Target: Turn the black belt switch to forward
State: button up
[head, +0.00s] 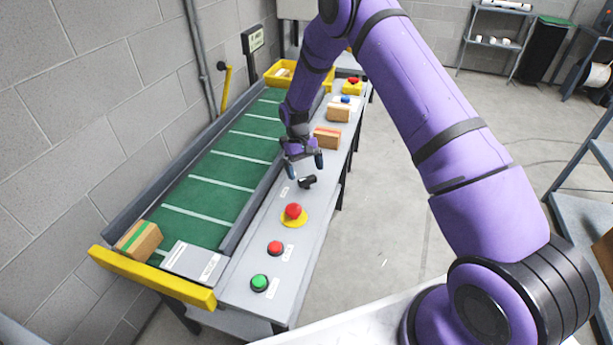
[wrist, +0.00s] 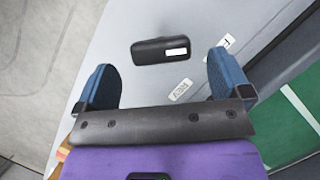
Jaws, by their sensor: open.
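The black belt switch (head: 307,182) sits on the grey control ledge beside the green conveyor belt. In the wrist view its black handle (wrist: 160,50) lies crosswise with a white mark near its right end. Small white labels lie beside it, one below its right end (wrist: 180,90) and one further right (wrist: 227,41); their text is too small to read surely. My gripper (head: 305,168) is open and empty, above the ledge just behind the switch in the head view. In the wrist view the blue fingertips (wrist: 162,78) are spread wide, with the switch beyond them.
On the ledge nearer are a red mushroom button on yellow (head: 293,212), a red button (head: 275,247) and a green button (head: 259,283). Cardboard boxes (head: 327,138) stand behind my gripper. The green belt (head: 210,195) runs along the left, holding a box and a grey package.

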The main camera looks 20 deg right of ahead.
jog(key=v, duration=0.7)
jog(key=shift+r, duration=0.35)
jog(key=shift+w+r, duration=0.1)
jog(key=shift+w, duration=0.05)
jog(key=s+d+r+t, duration=0.15)
jog(key=s+r, duration=0.35)
jog(key=r, duration=0.5)
jog(key=s+d+r+m+t, duration=0.15)
jog(key=s+r, duration=0.35)
jog(key=r, duration=0.5)
jog(key=s+d+r+n+t, duration=0.15)
jog(key=s+r, duration=0.35)
jog(key=r, duration=0.5)
jog(key=s+d+r+m+t, duration=0.1)
jog(key=s+r+t, duration=0.1)
jog(key=s, duration=1.1)
jog(key=s+d+r+m+t, duration=0.1)
jog(key=s+d+r+t, duration=0.1)
jog(key=s, duration=1.2)
notch_tip(320, 180, up, 3)
jog(key=shift+f+t+y, duration=0.2)
jog(key=shift+t+y, duration=0.2)
jog(key=shift+t, duration=0.25)
